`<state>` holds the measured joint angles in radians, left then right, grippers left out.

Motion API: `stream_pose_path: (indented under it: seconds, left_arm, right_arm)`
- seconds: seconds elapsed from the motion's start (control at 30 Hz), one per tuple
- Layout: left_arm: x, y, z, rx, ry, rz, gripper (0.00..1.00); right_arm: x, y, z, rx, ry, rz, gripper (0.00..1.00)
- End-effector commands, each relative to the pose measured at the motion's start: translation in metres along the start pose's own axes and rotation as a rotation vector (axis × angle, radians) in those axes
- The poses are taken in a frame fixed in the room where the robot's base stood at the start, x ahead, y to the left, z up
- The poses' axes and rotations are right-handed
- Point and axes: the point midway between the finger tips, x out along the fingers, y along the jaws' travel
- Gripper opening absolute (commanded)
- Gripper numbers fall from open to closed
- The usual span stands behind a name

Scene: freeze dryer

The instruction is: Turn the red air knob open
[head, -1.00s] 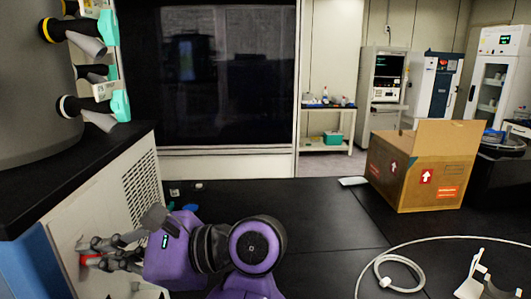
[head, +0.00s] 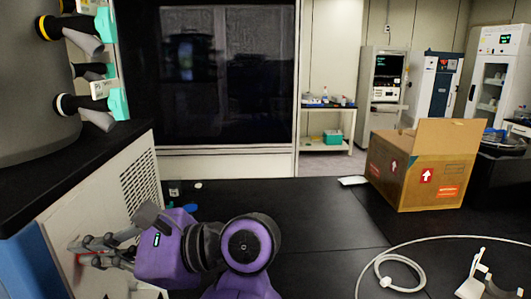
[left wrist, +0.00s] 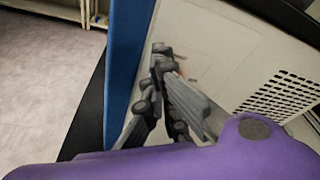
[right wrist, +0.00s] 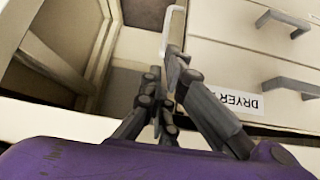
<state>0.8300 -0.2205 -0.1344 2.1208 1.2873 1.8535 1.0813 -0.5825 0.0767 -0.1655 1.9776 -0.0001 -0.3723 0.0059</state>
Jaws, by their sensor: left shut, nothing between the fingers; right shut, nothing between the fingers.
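The red air knob (head: 82,258) is on the cream side panel (head: 88,222) of the freeze dryer at the lower left of the head view. It is mostly hidden behind my left fingers; a faint reddish patch shows beside them in the left wrist view (left wrist: 186,77). My left gripper (head: 76,252) is shut and empty, with its fingertips at the knob and the panel. I cannot tell whether they touch. My right gripper (right wrist: 167,65) shows only in its wrist view, shut and empty, in front of cream drawers.
Black-handled valves (head: 98,110) stick out from the grey drum above. The black bench (head: 310,215) is mostly clear in the middle. A cardboard box (head: 415,170), a coiled white hose (head: 400,265) and a white stand (head: 472,280) are on the right. A drawer handle (right wrist: 282,20) shows near my right gripper.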

Motion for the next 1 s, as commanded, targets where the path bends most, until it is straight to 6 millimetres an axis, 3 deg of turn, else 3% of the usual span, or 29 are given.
stream_pose_path:
  seconds: [0.6,1.0]
  left_arm:
    - [0.001,-0.008,-0.001,0.003,0.002,0.004,0.0]
    - [0.0,-0.017,0.0,0.003,0.001,0.002,0.0]
  right_arm:
    - [0.004,0.006,0.014,-0.012,-0.013,0.008,0.0]
    - [0.011,0.003,0.013,-0.006,-0.005,0.006,0.0]
